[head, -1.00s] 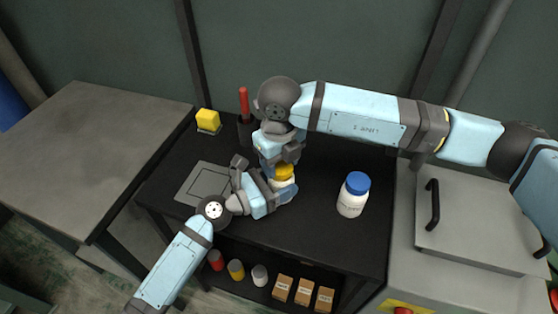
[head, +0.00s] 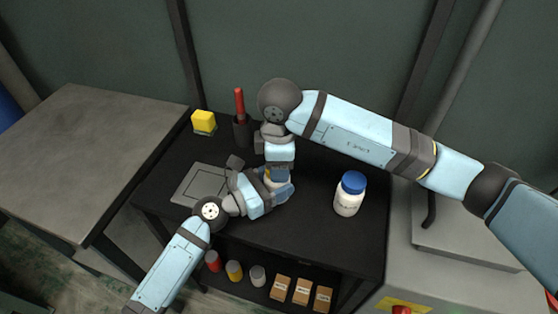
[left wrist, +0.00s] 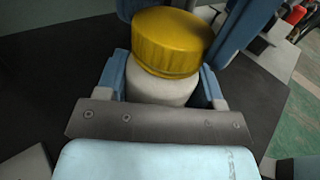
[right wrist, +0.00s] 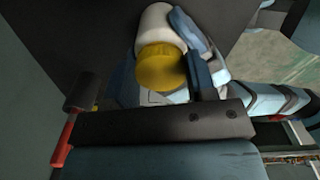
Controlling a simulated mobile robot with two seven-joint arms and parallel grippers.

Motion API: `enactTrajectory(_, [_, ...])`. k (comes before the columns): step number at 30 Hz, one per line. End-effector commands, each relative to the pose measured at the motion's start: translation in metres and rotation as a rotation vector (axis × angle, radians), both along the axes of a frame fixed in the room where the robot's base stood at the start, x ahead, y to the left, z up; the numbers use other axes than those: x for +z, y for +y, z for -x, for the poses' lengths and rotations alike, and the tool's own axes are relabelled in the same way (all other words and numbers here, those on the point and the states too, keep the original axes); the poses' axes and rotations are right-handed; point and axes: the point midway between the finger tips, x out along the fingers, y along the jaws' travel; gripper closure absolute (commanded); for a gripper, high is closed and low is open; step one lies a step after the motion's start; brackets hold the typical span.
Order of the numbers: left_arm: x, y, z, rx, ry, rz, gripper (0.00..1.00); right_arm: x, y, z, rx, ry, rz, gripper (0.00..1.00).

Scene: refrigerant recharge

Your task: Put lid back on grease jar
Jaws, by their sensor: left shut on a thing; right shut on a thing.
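The grease jar is a white jar (left wrist: 165,90) with a yellow lid (left wrist: 172,42) on top. My left gripper (left wrist: 162,84) is shut on the white body, one blue finger on each side. My right gripper (right wrist: 166,72) is shut on the yellow lid (right wrist: 160,67) from above. The lid sits at the jar's mouth, roughly in line with the body; I cannot tell how tight it is. In the head view, my right gripper (head: 279,172) and left gripper (head: 274,190) hide most of the jar.
A white bottle with a blue cap (head: 349,195) stands to the right on the black table. A grey square plate (head: 200,184) lies at left. Behind are a yellow block (head: 203,121) and a dark holder with a red-handled tool (head: 240,104). Small jars and boxes (head: 301,291) fill the lower shelf.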

Motion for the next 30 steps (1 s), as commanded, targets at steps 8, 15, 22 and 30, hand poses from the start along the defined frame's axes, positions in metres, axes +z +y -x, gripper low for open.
enactTrajectory(8, [-0.001, 0.000, 0.000, 0.001, 0.001, -0.002, 1.00, 0.001, 0.000, 0.001, -0.167, -0.001, -0.001, 0.70])
enactTrajectory(15, [-0.001, 0.000, 0.000, 0.000, 0.001, -0.002, 1.00, 0.001, 0.000, 0.001, -0.163, -0.001, -0.001, 0.40])
enactTrajectory(22, [-0.001, 0.000, 0.000, 0.000, 0.001, -0.002, 1.00, 0.000, 0.000, 0.001, -0.163, -0.001, 0.000, 0.23])
enactTrajectory(30, [-0.001, 0.000, 0.000, 0.000, 0.001, -0.001, 1.00, 0.018, 0.001, 0.001, -0.161, -0.001, -0.003, 0.23])
